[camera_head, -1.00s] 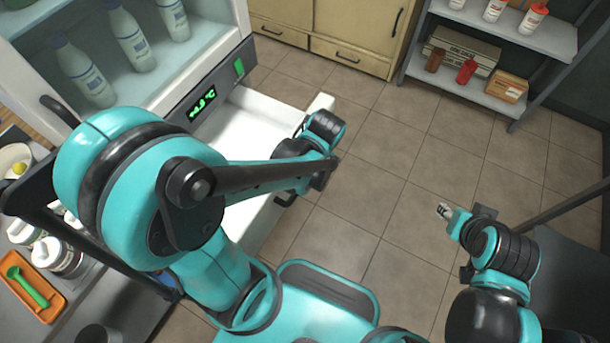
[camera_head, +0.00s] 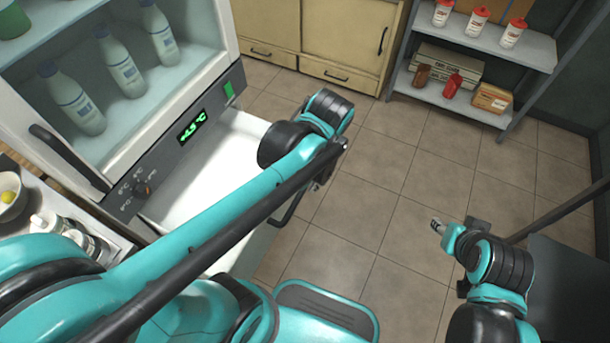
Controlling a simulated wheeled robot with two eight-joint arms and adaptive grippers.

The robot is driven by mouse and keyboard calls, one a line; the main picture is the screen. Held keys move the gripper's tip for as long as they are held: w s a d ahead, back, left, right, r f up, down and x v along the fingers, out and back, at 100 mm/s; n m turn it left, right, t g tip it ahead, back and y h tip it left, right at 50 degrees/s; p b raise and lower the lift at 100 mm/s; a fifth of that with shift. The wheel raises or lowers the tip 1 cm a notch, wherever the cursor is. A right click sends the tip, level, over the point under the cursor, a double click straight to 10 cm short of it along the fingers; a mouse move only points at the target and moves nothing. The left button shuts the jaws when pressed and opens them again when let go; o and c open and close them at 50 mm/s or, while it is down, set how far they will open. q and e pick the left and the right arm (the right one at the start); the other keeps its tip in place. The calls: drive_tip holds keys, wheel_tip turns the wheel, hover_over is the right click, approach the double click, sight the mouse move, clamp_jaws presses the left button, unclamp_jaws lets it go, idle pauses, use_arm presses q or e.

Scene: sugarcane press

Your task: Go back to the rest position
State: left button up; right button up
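My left arm reaches from the lower left up to the middle of the head view. Its wrist lies over the front edge of an open white drawer (camera_head: 190,200). The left gripper's fingers are hidden behind the wrist and arm links. My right arm is folded at the lower right, above the tiled floor. My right gripper (camera_head: 437,227) points left and shows as a small tip in front of the teal wrist. It is too small to tell whether its fingers are apart. No object shows at it.
A white fridge with a display (camera_head: 193,126) and several bottles (camera_head: 122,68) stands at the left above the drawer. A shelf rack (camera_head: 455,100) with bottles and boxes stands at the upper right. A grey table (camera_head: 570,285) is at the lower right. The floor (camera_head: 385,165) between is clear.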

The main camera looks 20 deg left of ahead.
use_arm(q)
drive_tip(key=shift+r, duration=0.4)
idle(0.3)
drive_tip(key=t, duration=0.2)
drive_tip(key=a+t+h, duration=0.1)
drive_tip(key=t, duration=0.1)
drive_tip(key=r+n+t+h, duration=0.1)
drive_tip(key=t, duration=0.2)
drive_tip(key=shift+s+a, duration=0.3)
drive_tip(key=shift+s, duration=0.05)
drive_tip(key=shift+f, duration=0.1)
idle(1.0)
drive_tip(key=shift+a, duration=0.1)
